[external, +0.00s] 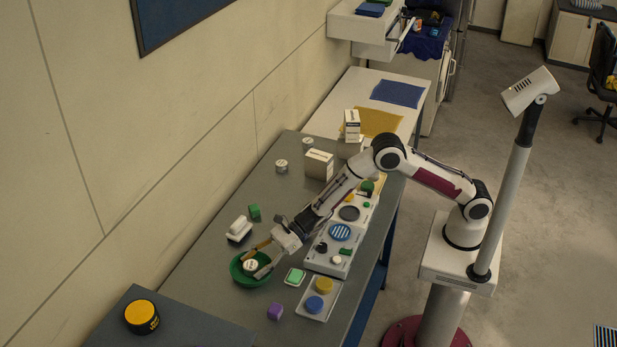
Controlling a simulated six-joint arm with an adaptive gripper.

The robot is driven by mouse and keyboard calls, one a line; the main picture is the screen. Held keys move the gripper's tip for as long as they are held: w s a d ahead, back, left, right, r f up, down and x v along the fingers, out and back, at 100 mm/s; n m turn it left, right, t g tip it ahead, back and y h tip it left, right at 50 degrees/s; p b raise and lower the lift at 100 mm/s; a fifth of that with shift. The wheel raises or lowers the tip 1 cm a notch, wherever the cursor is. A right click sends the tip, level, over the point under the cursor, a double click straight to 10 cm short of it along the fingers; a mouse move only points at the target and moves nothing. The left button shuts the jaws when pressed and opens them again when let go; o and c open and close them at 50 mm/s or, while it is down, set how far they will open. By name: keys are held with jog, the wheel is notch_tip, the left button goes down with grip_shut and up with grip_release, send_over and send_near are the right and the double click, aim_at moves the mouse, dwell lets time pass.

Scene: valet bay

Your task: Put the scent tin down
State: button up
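A small white round tin with a dark label (250,265), which looks like the scent tin, is at the green bowl (236,274) on the grey bench. My gripper (253,266) reaches down over the bowl from the upper right. Its two fingers are spread apart, one on each side of the tin. I cannot tell whether they touch the tin or whether it rests on the bowl's floor. Similar white tins stand farther back (281,166), (307,143).
A green-topped square (295,277), a purple block (275,312) and a tray with blue and yellow discs (333,298) lie in front and right. A yellow-black tin (141,316) stands at lower left.

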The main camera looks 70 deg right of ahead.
jog(key=shift+r, duration=0.2)
jog(key=shift+s+d+r, duration=0.1)
jog(key=shift+d, duration=0.1)
jog(key=shift+v, duration=5.7)
jog(key=shift+s, duration=0.1)
